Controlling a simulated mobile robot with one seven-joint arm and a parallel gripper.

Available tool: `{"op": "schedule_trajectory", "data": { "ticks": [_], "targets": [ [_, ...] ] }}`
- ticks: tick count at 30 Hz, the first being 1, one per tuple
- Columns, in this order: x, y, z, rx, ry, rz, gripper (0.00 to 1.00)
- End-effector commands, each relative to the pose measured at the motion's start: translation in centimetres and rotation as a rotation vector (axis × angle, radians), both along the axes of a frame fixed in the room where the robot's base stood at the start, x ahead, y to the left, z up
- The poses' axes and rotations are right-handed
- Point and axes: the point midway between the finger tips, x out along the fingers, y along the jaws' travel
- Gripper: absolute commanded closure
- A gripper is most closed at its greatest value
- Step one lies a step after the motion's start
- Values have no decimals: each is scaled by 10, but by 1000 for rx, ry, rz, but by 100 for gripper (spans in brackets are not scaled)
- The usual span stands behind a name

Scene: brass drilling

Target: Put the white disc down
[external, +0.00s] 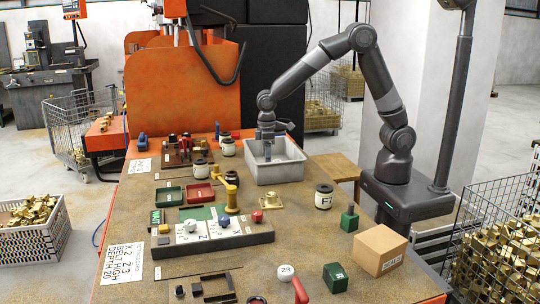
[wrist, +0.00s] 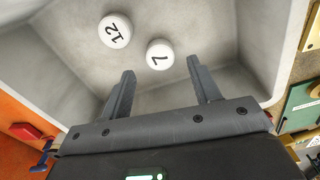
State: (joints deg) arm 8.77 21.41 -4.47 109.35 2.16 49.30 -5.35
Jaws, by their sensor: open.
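Two white discs lie on the floor of the grey tub (external: 276,174) in the wrist view: one marked 12 (wrist: 115,32) and one that seems marked 7 (wrist: 160,54). The tub's inside also shows in the wrist view (wrist: 60,65). My gripper (external: 268,152) points down into the tub in the external view. In the wrist view my gripper (wrist: 161,68) is open, its two fingers apart with nothing held between them. The disc marked 7 lies just beyond the fingertips, apart from them. The tub's front wall hides both discs in the external view.
Another white disc (external: 286,272), marked 23, is at the table's front. A grey control panel (external: 212,238) with knobs stands left of centre. A black-and-cream pot (external: 323,196), a green weight (external: 349,219) and a cardboard box (external: 380,250) stand on the right. The tub's walls surround my fingers.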

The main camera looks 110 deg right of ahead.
Motion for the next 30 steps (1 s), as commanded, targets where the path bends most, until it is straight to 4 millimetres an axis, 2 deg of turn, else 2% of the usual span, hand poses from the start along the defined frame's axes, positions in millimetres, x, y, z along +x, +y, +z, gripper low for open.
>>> {"op": "schedule_trajectory", "data": {
  "ticks": [3,9,17,20,23,30],
  "targets": [
    [1,0,29,-1,-5,0,43],
    [1,0,66,0,-3,0,43],
    [-4,3,90,-1,-11,3,43],
    [-17,12,105,-2,-37,12,43],
    [-38,25,126,-5,-82,25,43],
    [-102,58,168,-13,-198,61,43]
  ]
}}
